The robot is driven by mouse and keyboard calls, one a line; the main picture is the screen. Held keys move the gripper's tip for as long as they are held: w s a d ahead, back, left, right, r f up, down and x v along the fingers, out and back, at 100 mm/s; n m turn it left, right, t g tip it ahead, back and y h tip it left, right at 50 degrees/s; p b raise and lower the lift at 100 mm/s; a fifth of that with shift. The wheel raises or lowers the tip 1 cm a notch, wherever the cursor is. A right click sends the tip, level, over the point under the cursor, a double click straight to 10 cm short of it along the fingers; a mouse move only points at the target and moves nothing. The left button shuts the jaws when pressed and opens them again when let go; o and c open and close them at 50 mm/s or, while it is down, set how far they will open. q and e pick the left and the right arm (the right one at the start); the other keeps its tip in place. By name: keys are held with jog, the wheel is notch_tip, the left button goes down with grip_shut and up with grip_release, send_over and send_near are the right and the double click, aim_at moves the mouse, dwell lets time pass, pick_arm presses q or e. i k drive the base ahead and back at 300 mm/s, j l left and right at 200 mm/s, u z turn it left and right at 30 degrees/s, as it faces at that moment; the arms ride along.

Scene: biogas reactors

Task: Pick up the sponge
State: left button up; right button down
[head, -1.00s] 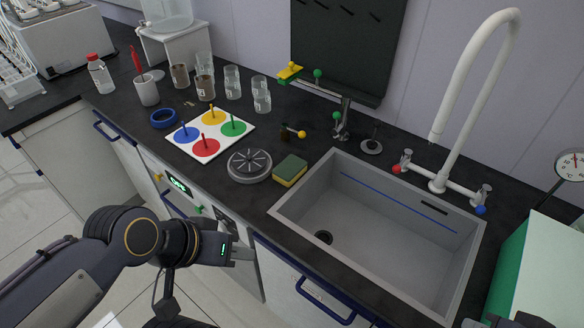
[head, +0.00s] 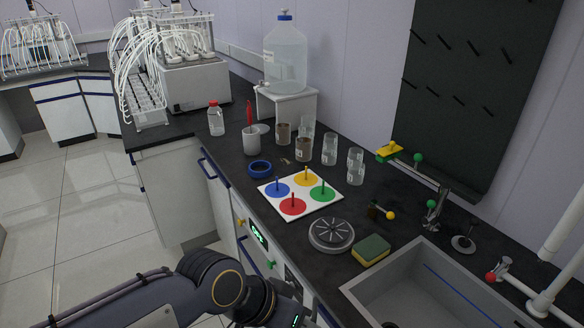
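The sponge (head: 371,250) is a small block with a dark green top and a yellow lower layer. It lies flat on the black counter, between the round grey metal disc and the sink (head: 408,281). My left arm comes in from the lower left, below and in front of the counter edge. Only part of my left gripper (head: 300,318) shows at the bottom edge; its fingers are cut off, so its opening is hidden. The gripper is apart from the sponge. My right gripper is out of view.
The round grey disc (head: 331,235) lies left of the sponge. A white board (head: 328,205) with coloured circles and pegs lies behind it. Glass beakers (head: 330,149), a blue ring (head: 260,168) and a bottle (head: 216,119) stand farther back. A tap fixture (head: 433,212) stands behind the sink.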

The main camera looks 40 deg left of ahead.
aim_at(374, 248)
jog(key=i+j, duration=0.1)
jog(key=j, duration=0.35)
jog(key=i+j, duration=0.1)
jog(key=j, duration=0.3)
jog(key=j+z, duration=0.95)
jog(key=j, duration=0.2)
jog(key=z, duration=0.5)
